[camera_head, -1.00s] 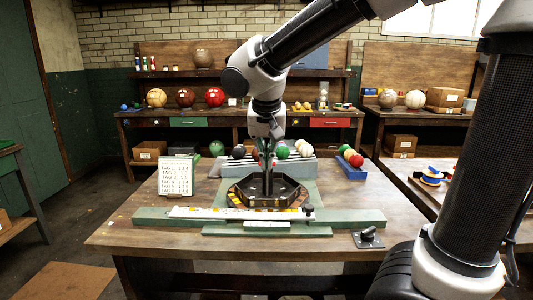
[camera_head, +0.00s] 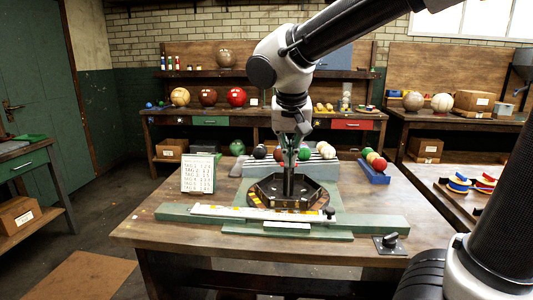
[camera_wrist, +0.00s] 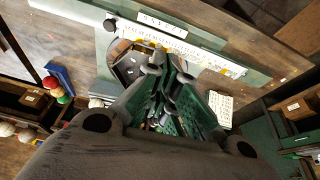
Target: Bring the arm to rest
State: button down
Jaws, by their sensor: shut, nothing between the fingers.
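My gripper (camera_head: 288,185) points down over the black hexagonal tray (camera_head: 262,199) on the wooden workbench (camera_head: 150,232). In the head view its fingers are together and overlap the tray's middle; I cannot tell whether they touch it. In the wrist view my gripper (camera_wrist: 176,72) shows its fingers closed with nothing between them, and part of the tray (camera_wrist: 128,66) shows beside them. My arm reaches in from the upper right.
A white ruler (camera_head: 255,213) on a green base lies in front of the tray. A tag card (camera_head: 198,173) stands at left. Several balls sit on a grey rack (camera_head: 318,168) behind and in a blue holder (camera_head: 374,174) at right. A black knob (camera_head: 390,240) is at front right.

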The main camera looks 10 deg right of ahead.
jog(key=s+d+f+n+y, duration=0.1)
jog(key=s+d+f+n, duration=0.2)
jog(key=s+d, duration=1.4)
jog(key=shift+d+t, duration=0.3)
